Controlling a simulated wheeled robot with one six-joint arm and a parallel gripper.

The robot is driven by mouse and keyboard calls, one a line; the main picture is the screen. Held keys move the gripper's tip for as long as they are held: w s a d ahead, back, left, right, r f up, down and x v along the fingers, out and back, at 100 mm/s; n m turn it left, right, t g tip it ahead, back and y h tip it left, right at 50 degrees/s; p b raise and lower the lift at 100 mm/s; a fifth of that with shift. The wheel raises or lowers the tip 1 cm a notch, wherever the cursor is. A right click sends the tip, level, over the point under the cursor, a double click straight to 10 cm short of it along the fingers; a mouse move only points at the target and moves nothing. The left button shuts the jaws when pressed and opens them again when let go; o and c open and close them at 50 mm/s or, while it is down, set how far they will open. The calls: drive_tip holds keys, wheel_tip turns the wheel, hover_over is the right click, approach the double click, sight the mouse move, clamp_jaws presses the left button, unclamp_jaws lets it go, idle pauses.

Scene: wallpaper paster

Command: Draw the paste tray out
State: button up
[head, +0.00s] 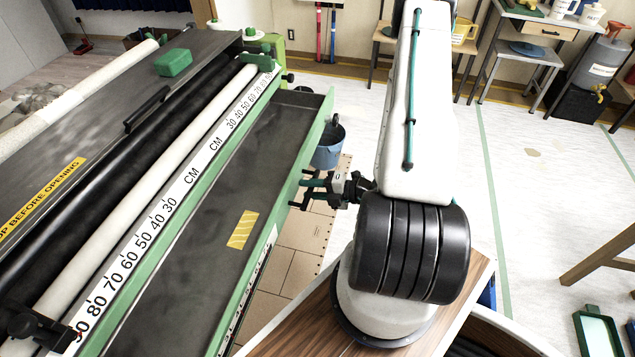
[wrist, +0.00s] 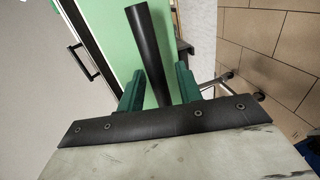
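The paste tray (head: 205,220) is a long dark grey trough with green edges along the right side of the pasting machine. A yellow hatched patch (head: 243,230) lies on its floor. My gripper (head: 302,194) is beside the tray's green outer wall, near its middle. In the wrist view its two green fingers (wrist: 160,78) stand apart, with a black bar (wrist: 150,50) between them in front of a green panel (wrist: 108,25). A gap shows beside the bar, so the gripper looks open around it. I cannot tell in the head view what the bar joins.
The machine's rollers (head: 150,185) and centimetre scale (head: 165,205) run left of the tray. A blue bucket (head: 328,148) hangs or stands beyond my gripper.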

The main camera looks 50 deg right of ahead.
drive_tip(key=shift+d, duration=0.2)
drive_tip(key=v, duration=0.7)
drive_tip(key=shift+s, duration=0.3)
drive_tip(key=shift+d+r, duration=0.1)
drive_tip(key=shift+d, duration=0.05)
drive_tip(key=s+a+r+m+g+h, duration=0.2)
drive_tip(key=a+r+m, duration=0.4)
drive_tip(key=r, duration=0.6)
drive_tip(key=s+a+r+m+g+h, duration=0.3)
drive_tip(key=a+r+m+g, duration=0.3)
drive_tip(key=r+m, duration=0.4)
drive_tip(key=s+a+r+m+g+h, duration=0.2)
drive_tip(key=s+a+r+m+g, duration=0.2)
drive_tip(key=r, duration=1.1)
drive_tip(key=a+m, duration=0.3)
drive_tip(key=a, duration=0.1)
drive_tip(key=shift+s+a+m, duration=0.15)
drive_tip(key=shift+a+m, duration=0.05)
drive_tip(key=shift+m, duration=0.2)
